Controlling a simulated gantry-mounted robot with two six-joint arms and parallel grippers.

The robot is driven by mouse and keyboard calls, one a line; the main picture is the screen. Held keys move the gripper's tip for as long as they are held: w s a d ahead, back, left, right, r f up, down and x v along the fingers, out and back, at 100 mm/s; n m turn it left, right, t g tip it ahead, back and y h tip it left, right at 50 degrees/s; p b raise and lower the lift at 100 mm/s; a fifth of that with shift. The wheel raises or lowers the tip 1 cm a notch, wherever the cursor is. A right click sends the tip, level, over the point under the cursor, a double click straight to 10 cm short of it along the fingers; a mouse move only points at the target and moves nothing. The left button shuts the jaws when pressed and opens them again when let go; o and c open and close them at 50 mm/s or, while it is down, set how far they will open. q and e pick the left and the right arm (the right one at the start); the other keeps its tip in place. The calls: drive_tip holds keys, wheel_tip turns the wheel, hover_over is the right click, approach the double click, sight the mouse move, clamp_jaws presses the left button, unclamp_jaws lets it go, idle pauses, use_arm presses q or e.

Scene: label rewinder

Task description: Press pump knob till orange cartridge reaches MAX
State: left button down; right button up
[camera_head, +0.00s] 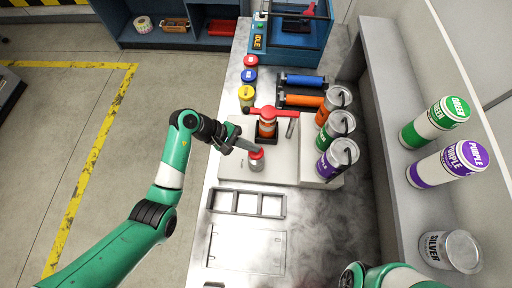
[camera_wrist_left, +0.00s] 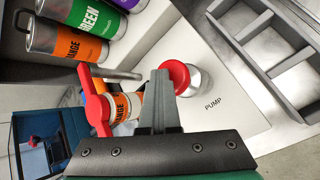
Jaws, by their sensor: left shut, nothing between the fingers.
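The pump has a red knob (camera_head: 256,153) on a short silver body and stands on the light machine plate. In the left wrist view the red knob (camera_wrist_left: 180,76) sits beside the printed word PUMP. My left gripper (camera_head: 254,149) is shut and empty, its fingertips right by the knob. In the wrist view the gripper (camera_wrist_left: 160,85) overlaps the knob's edge; I cannot tell whether they touch. The orange cartridge (camera_head: 266,129) stands under a red handle (camera_head: 268,112), just behind the pump. It also shows in the wrist view (camera_wrist_left: 123,106). Its level and a MAX mark cannot be read.
Orange, green and purple canisters (camera_head: 338,130) stand right of the plate. Small red, blue and yellow knobbed pots (camera_head: 247,93) are behind it. An empty three-part tray (camera_head: 246,203) lies in front. Labelled jars (camera_head: 448,165) stand on the right ledge.

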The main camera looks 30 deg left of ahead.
use_arm(q)
drive_tip(key=shift+f, duration=0.35)
drive_tip(key=shift+r, duration=0.1)
idle(0.3)
drive_tip(key=shift+r+p, duration=1.45)
drive_tip(key=shift+r, duration=0.45)
wheel_tip(320, 180, up, 5)
drive_tip(key=p, duration=0.4)
idle(2.4)
